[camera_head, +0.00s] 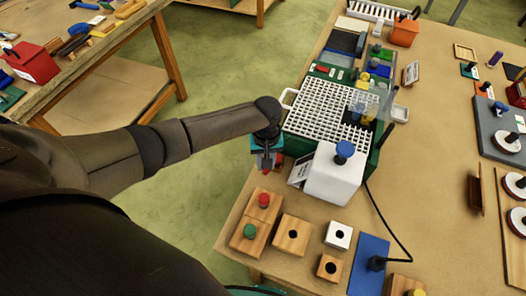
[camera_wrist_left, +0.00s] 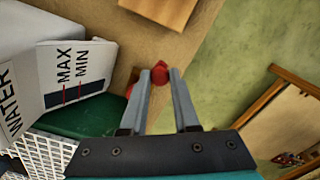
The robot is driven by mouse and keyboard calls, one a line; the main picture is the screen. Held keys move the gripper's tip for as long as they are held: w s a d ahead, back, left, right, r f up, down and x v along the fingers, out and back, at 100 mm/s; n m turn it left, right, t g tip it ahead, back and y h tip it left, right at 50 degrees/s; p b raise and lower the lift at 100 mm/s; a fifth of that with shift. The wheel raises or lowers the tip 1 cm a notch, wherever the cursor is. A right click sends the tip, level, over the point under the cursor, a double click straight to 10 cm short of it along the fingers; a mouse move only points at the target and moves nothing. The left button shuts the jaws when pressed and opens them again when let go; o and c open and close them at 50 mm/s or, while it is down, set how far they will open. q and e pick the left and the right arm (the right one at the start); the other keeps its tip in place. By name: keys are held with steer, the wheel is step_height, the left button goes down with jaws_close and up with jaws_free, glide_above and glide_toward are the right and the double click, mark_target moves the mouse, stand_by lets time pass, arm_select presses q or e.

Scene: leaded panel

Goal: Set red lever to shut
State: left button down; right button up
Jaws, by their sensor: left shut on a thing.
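The red lever (camera_wrist_left: 160,73) shows as a rounded red knob between the fingertips of my left gripper (camera_wrist_left: 160,80) in the left wrist view. The fingers close in on its sides. More red shows just left of the fingers, partly hidden by them. In the head view my left gripper (camera_head: 267,160) reaches down at the near left corner of the green machine (camera_head: 377,158), and the red part (camera_head: 277,160) is mostly covered by it. How far the lever is turned cannot be told. My right gripper is not in view.
A white tank (camera_head: 333,178) with a blue knob stands right of the gripper. A MAX/MIN label (camera_wrist_left: 72,70) is close by. The green floor is open on the left.

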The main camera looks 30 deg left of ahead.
arm_select(q)
steer(key=shift+s+d+r+n+p, duration=0.1)
steer(key=shift+d+n+p, duration=0.3)
steer(key=shift+n+p, duration=0.25)
steer(key=shift+d+n, duration=0.35)
steer(key=shift+n, duration=0.6)
steer(key=c, duration=0.7)
jaws_free()
steer(key=shift+o, duration=0.2)
step_height(320, 180, up, 15)
